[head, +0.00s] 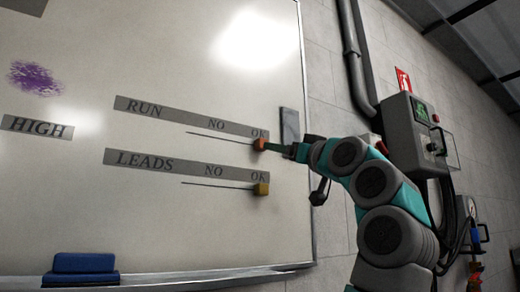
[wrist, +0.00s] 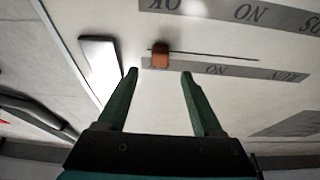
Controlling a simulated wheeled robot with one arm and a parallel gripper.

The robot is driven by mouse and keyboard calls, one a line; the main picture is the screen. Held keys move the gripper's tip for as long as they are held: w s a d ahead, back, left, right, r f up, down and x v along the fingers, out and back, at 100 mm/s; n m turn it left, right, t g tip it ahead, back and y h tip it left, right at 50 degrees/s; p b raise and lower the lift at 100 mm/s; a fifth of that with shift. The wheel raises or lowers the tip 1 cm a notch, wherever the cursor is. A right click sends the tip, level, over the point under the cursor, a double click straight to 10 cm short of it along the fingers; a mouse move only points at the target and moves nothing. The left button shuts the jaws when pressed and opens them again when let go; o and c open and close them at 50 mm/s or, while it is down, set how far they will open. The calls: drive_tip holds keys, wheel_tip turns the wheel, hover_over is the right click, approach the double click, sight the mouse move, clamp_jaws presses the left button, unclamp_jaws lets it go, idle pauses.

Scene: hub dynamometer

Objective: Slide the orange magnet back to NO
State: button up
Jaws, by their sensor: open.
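The orange magnet (head: 260,144) sits at the OK end of the thin slide line under the RUN strip (head: 160,109) on the whiteboard. NO is marked to its left on that strip. My gripper (head: 271,147) reaches in from the right, its tips close to the magnet. In the wrist view, which is turned upside down, the orange magnet (wrist: 160,56) shows between and just beyond the two open green fingers (wrist: 160,72). The fingers hold nothing, and I cannot tell whether either touches the magnet.
A yellow magnet (head: 262,189) sits at OK on the LEADS line below. A grey plate (head: 289,126) is at the board's right edge. A blue eraser (head: 84,269) rests on the bottom ledge. A grey wall box (head: 416,133) stands right of the board. The RUN line left of the magnet is clear.

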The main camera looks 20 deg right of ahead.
sight(261, 145)
drive_tip(key=p+x, duration=0.3)
drive_tip(key=x, duration=0.4)
drive_tip(key=shift+w+r, duration=0.2)
drive_tip(key=shift+r, duration=0.05)
clamp_jaws()
idle(0.5)
drive_tip(key=shift+a, duration=0.1)
idle(0.8)
